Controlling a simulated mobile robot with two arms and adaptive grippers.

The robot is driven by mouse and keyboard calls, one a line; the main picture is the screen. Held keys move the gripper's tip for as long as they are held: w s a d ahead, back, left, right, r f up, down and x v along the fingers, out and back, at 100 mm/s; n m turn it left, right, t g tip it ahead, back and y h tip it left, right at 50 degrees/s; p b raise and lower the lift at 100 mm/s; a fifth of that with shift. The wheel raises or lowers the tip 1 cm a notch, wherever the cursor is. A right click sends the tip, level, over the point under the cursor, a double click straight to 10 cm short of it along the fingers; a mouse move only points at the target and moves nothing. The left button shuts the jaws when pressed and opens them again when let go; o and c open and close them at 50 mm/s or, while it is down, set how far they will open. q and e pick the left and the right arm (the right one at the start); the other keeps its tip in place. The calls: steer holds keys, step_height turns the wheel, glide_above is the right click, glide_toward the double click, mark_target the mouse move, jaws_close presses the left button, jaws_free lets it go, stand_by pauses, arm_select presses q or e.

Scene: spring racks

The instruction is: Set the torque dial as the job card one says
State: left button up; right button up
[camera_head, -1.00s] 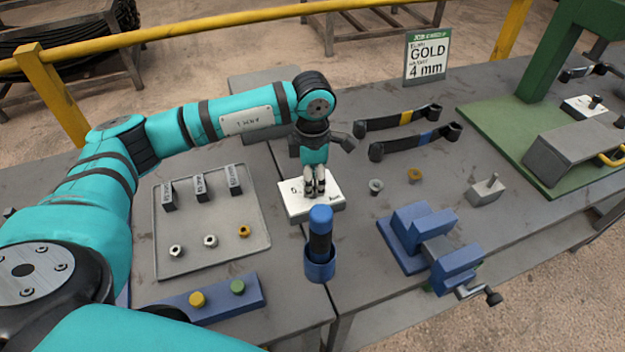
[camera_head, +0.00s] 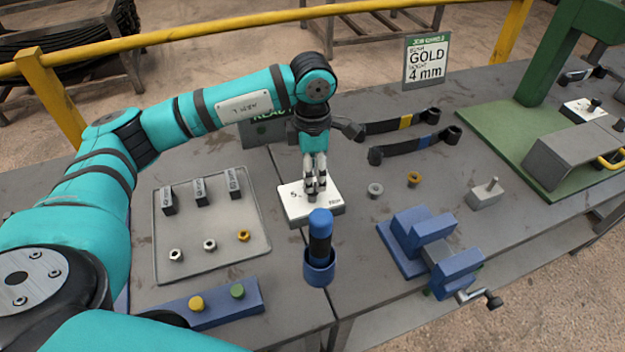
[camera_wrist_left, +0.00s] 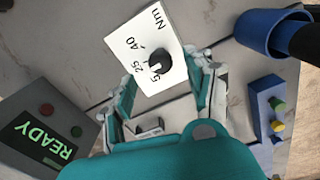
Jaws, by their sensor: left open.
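The torque dial is a white plate (camera_head: 298,213) with a dark knob (camera_wrist_left: 159,62). In the left wrist view the plate (camera_wrist_left: 122,40) reads 5, 25, 40 and Nm. A small light mark on the knob seems to face the 5. My left gripper (camera_head: 314,191) points down over the dial; in the wrist view its fingers (camera_wrist_left: 165,75) are spread to either side of the knob, apparently without gripping it. The job card (camera_head: 426,62) stands at the back and reads GOLD and 4 mm; its small header is hard to read. My right gripper is out of view.
A blue holder (camera_head: 319,272) with a blue-topped tool stands just in front of the dial. A READY display (camera_wrist_left: 40,137) is behind it. A tray (camera_head: 215,260) with nuts and blocks lies left, a blue vise (camera_head: 410,238) right. A button box (camera_head: 215,307) is in front.

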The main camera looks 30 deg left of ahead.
arm_select(q)
step_height(320, 180, up, 8)
stand_by(0.6)
